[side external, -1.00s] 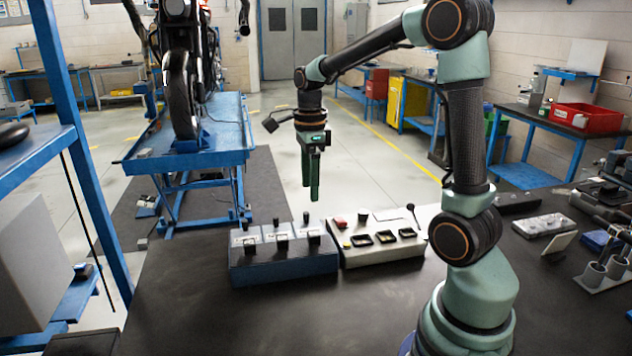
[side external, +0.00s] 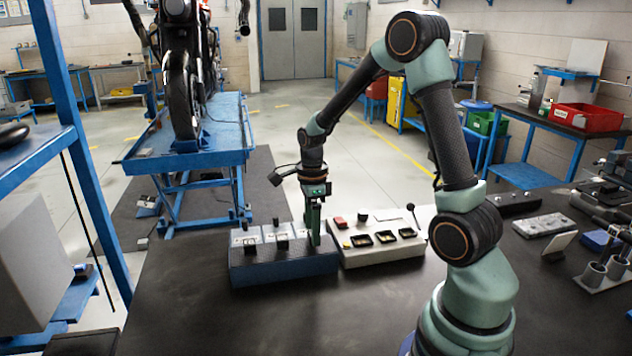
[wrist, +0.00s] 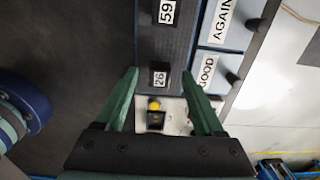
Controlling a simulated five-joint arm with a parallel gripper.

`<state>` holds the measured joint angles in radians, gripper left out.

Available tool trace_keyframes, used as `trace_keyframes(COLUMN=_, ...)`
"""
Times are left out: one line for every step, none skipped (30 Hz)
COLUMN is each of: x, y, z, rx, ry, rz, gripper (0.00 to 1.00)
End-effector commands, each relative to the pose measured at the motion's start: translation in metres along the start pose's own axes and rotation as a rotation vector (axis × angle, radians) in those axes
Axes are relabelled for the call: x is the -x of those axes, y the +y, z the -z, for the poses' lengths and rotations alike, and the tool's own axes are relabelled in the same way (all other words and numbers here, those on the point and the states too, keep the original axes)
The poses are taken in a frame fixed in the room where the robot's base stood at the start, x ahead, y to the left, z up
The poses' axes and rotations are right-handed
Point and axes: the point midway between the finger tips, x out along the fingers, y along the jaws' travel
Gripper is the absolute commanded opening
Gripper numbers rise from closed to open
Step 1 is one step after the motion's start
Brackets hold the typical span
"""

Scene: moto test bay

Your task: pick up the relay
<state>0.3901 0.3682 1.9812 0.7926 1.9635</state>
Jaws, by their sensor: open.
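A blue test box (side external: 285,268) stands on the dark bench, with small black relays along its top. The relay at its right end, labelled 26 (wrist: 160,79), shows between my fingertips in the wrist view. Another relay, labelled 59 (wrist: 167,12), sits farther along the box. In the side view the left relay (side external: 250,250) and middle relay (side external: 282,245) are clear, while my fingers mostly hide the right one. My gripper (side external: 314,240) points down over the right end of the box, open; it also shows in the wrist view (wrist: 160,72), with a finger on each side of relay 26.
Behind the relays are white-labelled bays, GOOD (wrist: 207,72) and AGAIN (wrist: 222,20), each with a black knob. A pale control panel (side external: 380,255) with a lever and buttons stands close on the right. The bench front is clear.

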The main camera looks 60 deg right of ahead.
Motion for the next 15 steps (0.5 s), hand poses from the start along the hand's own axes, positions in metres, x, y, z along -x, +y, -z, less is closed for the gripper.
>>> trace_keyframes(x=-0.0048, y=0.0005, z=0.0001, rx=0.0, ry=0.001, rz=-0.002, gripper=0.7)
trace_keyframes(x=-0.0063, y=0.0003, z=0.0001, rx=0.0, ry=0.0, rz=-0.001, gripper=0.7)
trace_keyframes(x=-0.0075, y=0.0003, z=0.0001, rx=0.0, ry=0.0, rz=-0.001, gripper=0.7)
trace_keyframes(x=-0.0079, y=0.0002, z=0.0, rx=0.0, ry=0.0, rz=0.0, gripper=0.7)
trace_keyframes(x=-0.0081, y=0.0002, z=0.0, rx=0.0, ry=0.0, rz=0.0, gripper=0.7)
trace_keyframes(x=-0.008, y=0.0001, z=0.0, rx=0.0, ry=0.0, rz=0.0, gripper=0.7)
trace_keyframes(x=-0.0079, y=0.0001, z=0.0, rx=0.0, ry=0.0, rz=0.001, gripper=0.7)
trace_keyframes(x=-0.0078, y=0.0001, z=0.0, rx=0.0, ry=0.0, rz=0.001, gripper=0.7)
trace_keyframes(x=-0.0078, y=0.0001, z=0.0, rx=0.0, ry=0.0, rz=0.001, gripper=0.7)
trace_keyframes(x=-0.0077, y=0.0001, z=0.0, rx=0.0, ry=0.0, rz=0.001, gripper=0.66)
trace_keyframes(x=-0.0077, y=0.0001, z=0.0, rx=0.0, ry=0.0, rz=0.001, gripper=0.55)
trace_keyframes(x=-0.0077, y=0.0001, z=0.0, rx=0.0, ry=0.0, rz=0.001, gripper=0.39)
trace_keyframes(x=-0.0076, y=0.0001, z=0.0, rx=0.0, ry=0.0, rz=0.001, gripper=0.28)
trace_keyframes(x=-0.0076, y=0.0001, z=0.0, rx=0.0, ry=0.0, rz=0.001, gripper=0.16)
trace_keyframes(x=-0.0076, y=0.0001, z=0.0, rx=0.0, ry=0.0, rz=0.001, gripper=0.01)
